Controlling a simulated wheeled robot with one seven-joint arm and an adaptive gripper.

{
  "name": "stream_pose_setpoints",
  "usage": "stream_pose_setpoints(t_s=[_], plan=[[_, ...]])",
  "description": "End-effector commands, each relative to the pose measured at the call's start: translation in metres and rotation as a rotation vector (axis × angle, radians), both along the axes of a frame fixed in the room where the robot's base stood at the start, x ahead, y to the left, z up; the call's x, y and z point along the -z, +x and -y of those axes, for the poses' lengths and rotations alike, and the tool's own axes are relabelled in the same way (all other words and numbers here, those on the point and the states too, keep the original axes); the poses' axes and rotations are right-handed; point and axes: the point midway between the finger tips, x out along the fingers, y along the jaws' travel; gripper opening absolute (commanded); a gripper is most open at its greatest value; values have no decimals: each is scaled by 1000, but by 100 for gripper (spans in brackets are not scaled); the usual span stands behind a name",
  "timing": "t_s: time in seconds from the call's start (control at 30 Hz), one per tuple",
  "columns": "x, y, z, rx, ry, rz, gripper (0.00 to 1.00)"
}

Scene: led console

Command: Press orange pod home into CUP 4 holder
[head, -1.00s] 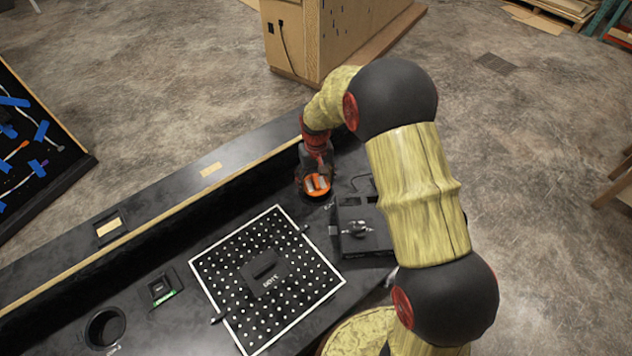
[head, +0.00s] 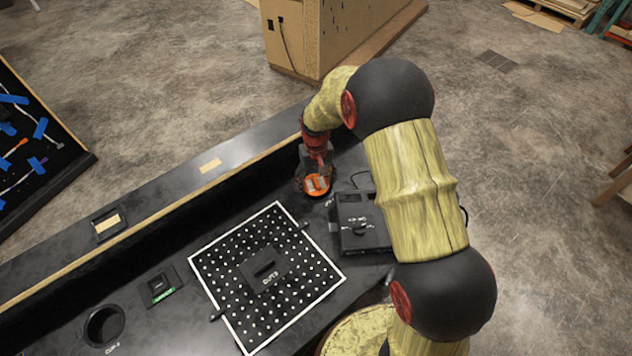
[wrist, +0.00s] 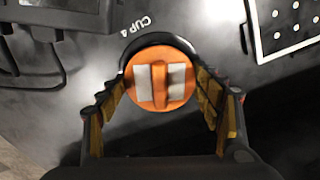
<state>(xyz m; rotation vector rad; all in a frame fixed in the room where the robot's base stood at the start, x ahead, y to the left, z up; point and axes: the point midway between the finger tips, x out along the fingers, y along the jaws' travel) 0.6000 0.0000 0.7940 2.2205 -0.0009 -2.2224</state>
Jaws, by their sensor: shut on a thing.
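The orange pod (wrist: 160,99) is a round disc with a raised middle bar and two pale grey pads. It also shows in the head view (head: 317,187). The black round CUP 4 holder (wrist: 135,47) rings its upper edge, with the white "CUP 4" label beside it. The pod lies over or within the holder; how deep it sits I cannot tell. My gripper (wrist: 162,84) is shut on the pod, a finger on each side. In the head view my gripper (head: 316,176) points down at the holder, near the back rail.
A black device box (head: 358,222) stands just right of the holder. A white-bordered dotted plate (head: 225,262) with a black block (head: 264,270) lies nearer. An empty black cup holder (head: 104,326) and a small green-labelled module (head: 160,287) are at lower left. A raised rail (head: 180,185) runs behind.

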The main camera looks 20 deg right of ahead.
Motion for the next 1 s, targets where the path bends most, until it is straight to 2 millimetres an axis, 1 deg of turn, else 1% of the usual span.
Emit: stream_pose_setpoints(t_s=[0.6, 1.0], plan=[[11, 0, 0, 0, 0, 0, 43], [12, 0, 0, 0, 0, -1, 44]])
